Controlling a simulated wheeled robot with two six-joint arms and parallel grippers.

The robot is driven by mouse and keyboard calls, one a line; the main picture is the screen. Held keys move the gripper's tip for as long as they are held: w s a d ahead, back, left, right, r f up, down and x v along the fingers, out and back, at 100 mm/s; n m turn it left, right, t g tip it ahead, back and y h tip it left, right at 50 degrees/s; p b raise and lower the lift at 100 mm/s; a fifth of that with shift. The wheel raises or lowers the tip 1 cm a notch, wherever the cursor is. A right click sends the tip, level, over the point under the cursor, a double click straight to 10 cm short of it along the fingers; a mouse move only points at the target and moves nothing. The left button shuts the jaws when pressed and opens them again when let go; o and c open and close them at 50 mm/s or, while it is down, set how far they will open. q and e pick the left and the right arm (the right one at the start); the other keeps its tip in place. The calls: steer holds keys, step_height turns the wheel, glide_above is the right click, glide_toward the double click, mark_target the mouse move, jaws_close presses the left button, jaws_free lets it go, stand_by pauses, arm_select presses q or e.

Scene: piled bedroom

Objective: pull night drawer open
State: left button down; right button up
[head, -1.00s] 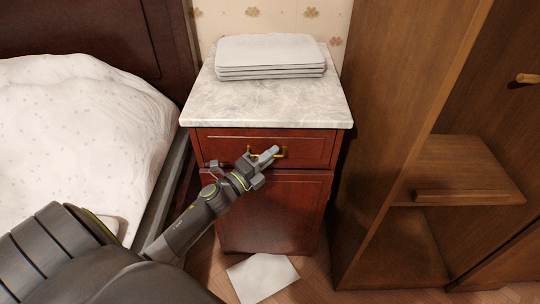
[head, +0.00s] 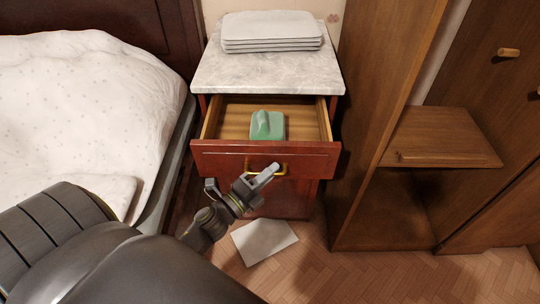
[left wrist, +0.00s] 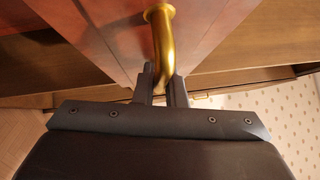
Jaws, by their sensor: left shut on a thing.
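The night drawer (head: 225,157) is pulled well out of the dark red nightstand in the head view, showing its pale wooden inside. A green object (head: 267,125) lies in it toward the back. My left gripper (head: 268,172) is at the brass handle (head: 252,169) on the drawer front. In the left wrist view, the two fingers of the left gripper (left wrist: 162,88) are shut around the gold handle bar (left wrist: 163,45). The fingers partly hide the handle. My right gripper is not in view.
A stack of folded grey-white cloths (head: 270,32) lies on the marble top (head: 265,72). A white sheet (head: 264,240) lies on the floor below the drawer. The bed (head: 85,105) is on the left and a brown wooden wardrobe (head: 385,120) stands close on the right.

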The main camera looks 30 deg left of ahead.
arm_select(q)
steer(key=shift+s+d+p, duration=0.1)
steer(key=shift+s+d, duration=0.3)
steer(key=shift+s, duration=0.25)
steer(key=shift+s+d+p, duration=0.1)
steer(key=shift+s+d, duration=0.25)
steer(key=shift+s, duration=0.3)
steer(key=shift+s+d+p, duration=0.1)
steer(key=shift+s+d, duration=0.3)
steer(key=shift+s, duration=0.25)
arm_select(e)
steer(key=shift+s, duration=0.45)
arm_select(q)
steer(key=c, duration=1.8)
jaws_free()
steer(key=shift+o, duration=0.2)
